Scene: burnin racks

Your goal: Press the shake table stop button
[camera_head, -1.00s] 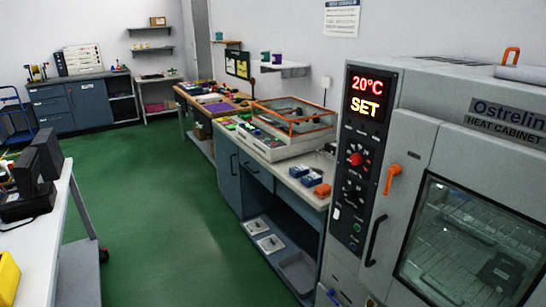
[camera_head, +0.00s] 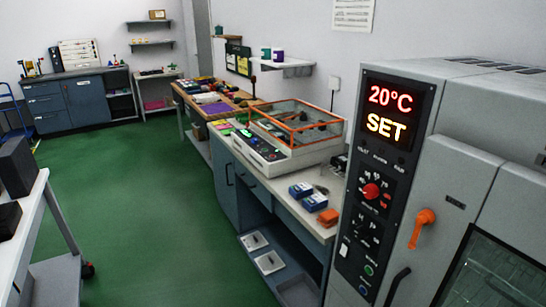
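The shake table (camera_head: 295,163) is a pale machine on the bench along the right wall. An orange-framed clear cover (camera_head: 325,138) stands over its top. Its sloped front edge carries a dark control strip (camera_head: 258,144) with small green-lit and other controls. They are too small to tell which one is the stop button. Neither of my grippers is in view.
The grey heat cabinet (camera_head: 464,184) stands close at right, its display reading 20°C and SET. Blue boxes (camera_head: 301,190) and an orange block (camera_head: 328,217) lie on the bench (camera_head: 290,208). A white-topped table (camera_head: 28,215) is at left. Green floor (camera_head: 150,200) is clear between.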

